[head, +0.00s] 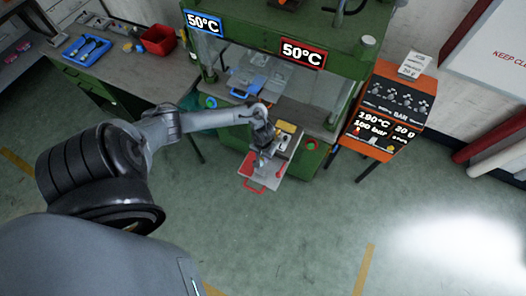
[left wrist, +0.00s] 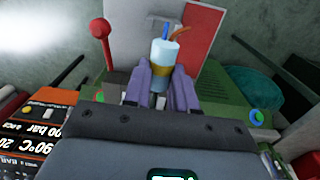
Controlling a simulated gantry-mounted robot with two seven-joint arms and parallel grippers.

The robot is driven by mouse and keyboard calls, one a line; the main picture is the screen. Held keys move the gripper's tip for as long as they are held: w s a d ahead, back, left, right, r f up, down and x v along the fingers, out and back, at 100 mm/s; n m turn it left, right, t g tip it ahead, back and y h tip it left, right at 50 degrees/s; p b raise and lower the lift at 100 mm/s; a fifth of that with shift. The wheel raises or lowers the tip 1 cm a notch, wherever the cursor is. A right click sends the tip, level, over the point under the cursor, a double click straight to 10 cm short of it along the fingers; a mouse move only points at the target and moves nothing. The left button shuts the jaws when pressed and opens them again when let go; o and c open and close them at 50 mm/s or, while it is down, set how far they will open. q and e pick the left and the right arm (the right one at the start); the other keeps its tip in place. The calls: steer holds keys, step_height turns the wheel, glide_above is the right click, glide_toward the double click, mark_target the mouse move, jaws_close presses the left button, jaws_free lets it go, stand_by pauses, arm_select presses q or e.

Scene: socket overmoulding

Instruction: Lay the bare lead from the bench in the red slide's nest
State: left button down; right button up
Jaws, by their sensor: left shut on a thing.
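My left gripper (head: 262,152) hangs over the red slide, a pale plate drawn out at the front of the green machine, with a red handle (head: 253,187). In the left wrist view my left gripper (left wrist: 161,76) is shut on the lead (left wrist: 164,52), a pale blue cylinder with a gold band and orange and blue wire ends. In the head view the arm and gripper hide much of the slide, and I cannot make out its nest or the lead clearly. A red and white surface shows behind the lead in the left wrist view. My right gripper is not in view.
The green machine (head: 317,108) carries two 50°C signs, with a blue slide (head: 250,78) behind its clear guard. An orange control box (head: 386,105) stands to its right. The bench (head: 133,77) at left holds a blue tray (head: 86,49) and a red bin (head: 158,40).

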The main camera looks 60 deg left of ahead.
arm_select(q)
steer(key=shift+f+b, duration=1.1)
steer(key=shift+f, duration=1.05)
steer(key=shift+f+b, duration=0.45)
steer(key=shift+f, duration=0.5)
steer(key=c, duration=0.8)
jaws_free()
step_height(320, 180, up, 11)
steer(key=p, duration=0.3)
steer(key=shift+f, duration=0.1)
